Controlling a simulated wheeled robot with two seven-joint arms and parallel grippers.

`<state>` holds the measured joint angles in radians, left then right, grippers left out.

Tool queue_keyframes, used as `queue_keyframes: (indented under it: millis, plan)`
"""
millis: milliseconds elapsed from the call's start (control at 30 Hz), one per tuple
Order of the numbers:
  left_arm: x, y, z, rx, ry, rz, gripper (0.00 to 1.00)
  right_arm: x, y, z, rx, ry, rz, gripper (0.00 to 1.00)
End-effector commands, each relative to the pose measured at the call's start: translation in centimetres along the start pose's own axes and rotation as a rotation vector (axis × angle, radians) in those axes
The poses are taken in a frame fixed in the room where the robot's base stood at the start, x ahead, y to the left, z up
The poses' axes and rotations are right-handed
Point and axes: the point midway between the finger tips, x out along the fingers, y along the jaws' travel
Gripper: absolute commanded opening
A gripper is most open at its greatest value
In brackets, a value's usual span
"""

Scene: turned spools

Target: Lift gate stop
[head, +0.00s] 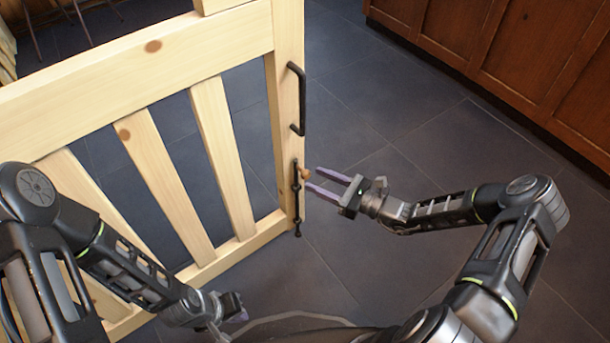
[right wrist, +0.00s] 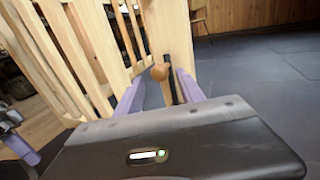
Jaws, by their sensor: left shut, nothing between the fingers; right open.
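A pale wooden gate (head: 150,47) stands at the left of the head view. A black stop rod (head: 297,200) runs upright low on its end post, with a small wooden knob (head: 304,173) sticking out. The knob also shows in the right wrist view (right wrist: 160,72), between my right gripper's fingertips in the picture. My right gripper (head: 318,181) is open, its purple fingers pointing at the knob; I cannot tell whether they touch it. My left gripper (head: 238,306) is shut and empty, low near the bottom of the head view, away from the stop.
A black pull handle (head: 300,98) is on the gate post above the stop. Brown wooden cabinets (head: 500,50) line the right back. The dark tiled floor (head: 390,90) between gate and cabinets is clear. Chair legs (head: 75,20) show behind the gate.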

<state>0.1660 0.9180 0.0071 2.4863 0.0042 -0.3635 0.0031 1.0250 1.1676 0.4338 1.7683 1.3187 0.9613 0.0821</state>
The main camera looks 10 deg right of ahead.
Motion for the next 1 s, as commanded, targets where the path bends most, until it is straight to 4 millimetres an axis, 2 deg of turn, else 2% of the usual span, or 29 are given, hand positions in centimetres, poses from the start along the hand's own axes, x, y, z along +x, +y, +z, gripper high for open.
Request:
queue_keyframes:
  millis: [100, 300, 633, 1000]
  plan:
    - [0.7, -0.4, -0.1, -0.003, 0.004, -0.002, 0.00, 2.0, 0.1, -0.2, 0.000, -0.001, 0.002, 0.46]
    - [1.2, -0.6, -0.2, -0.003, 0.008, -0.002, 0.00, 4.4, 0.1, -0.1, 0.000, -0.001, 0.002, 0.46]
    - [1.2, -0.5, -0.3, -0.003, 0.009, -0.002, 0.00, 4.8, 0.0, 0.0, 0.000, 0.000, 0.000, 0.46]
    - [1.2, -0.5, -0.3, -0.003, 0.008, -0.002, 0.00, 4.8, 0.1, 0.0, 0.001, 0.000, 0.001, 0.16]
